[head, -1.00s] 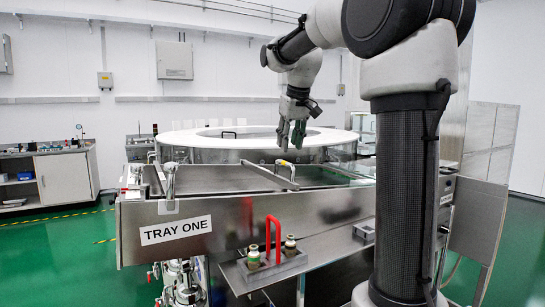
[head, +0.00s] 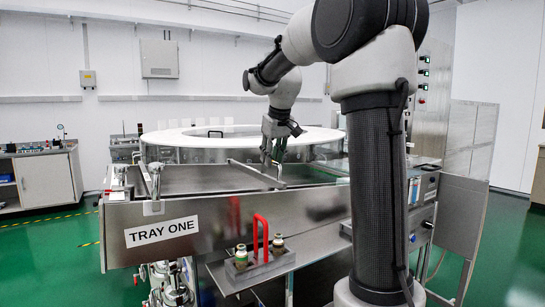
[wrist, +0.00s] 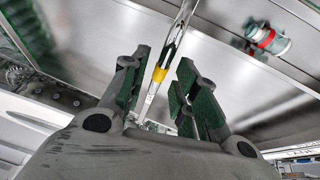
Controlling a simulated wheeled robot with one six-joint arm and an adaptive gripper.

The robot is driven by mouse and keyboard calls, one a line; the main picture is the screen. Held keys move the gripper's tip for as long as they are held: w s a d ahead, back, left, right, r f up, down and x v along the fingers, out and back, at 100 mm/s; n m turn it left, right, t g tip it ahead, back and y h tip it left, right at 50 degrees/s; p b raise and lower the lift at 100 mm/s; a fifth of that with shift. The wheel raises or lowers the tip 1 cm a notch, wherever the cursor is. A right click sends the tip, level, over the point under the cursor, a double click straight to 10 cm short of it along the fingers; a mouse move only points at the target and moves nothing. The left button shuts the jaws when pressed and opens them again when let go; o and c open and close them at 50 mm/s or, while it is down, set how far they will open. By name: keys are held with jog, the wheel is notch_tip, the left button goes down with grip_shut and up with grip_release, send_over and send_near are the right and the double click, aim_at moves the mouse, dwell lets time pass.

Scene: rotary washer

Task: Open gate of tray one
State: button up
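Tray one (head: 115,225) is a long stainless steel trough with a "TRAY ONE" label (head: 162,232) on its front wall. A slim metal handle (head: 279,173) stands at its right part, by a slanted bar across the tray top. My gripper (head: 270,158) points down at this handle in the head view. In the wrist view, my gripper (wrist: 163,90) is open. The handle, with a yellow band (wrist: 160,74), passes between its green-padded fingers. I cannot tell whether a finger touches it. The gate panel itself cannot be made out clearly.
A large white-rimmed round washer (head: 165,138) stands behind. A grey wall cabinet (head: 160,59) hangs at the back.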

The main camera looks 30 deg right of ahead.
grip_shut()
notch_tip(320, 180, up, 12)
jog(key=d, duration=0.1)
jog(key=shift+d, duration=0.15)
jog(key=shift+w+r, duration=0.1)
jog(key=shift+o, duration=1.4)
grip_release()
jog(key=v, duration=1.2)
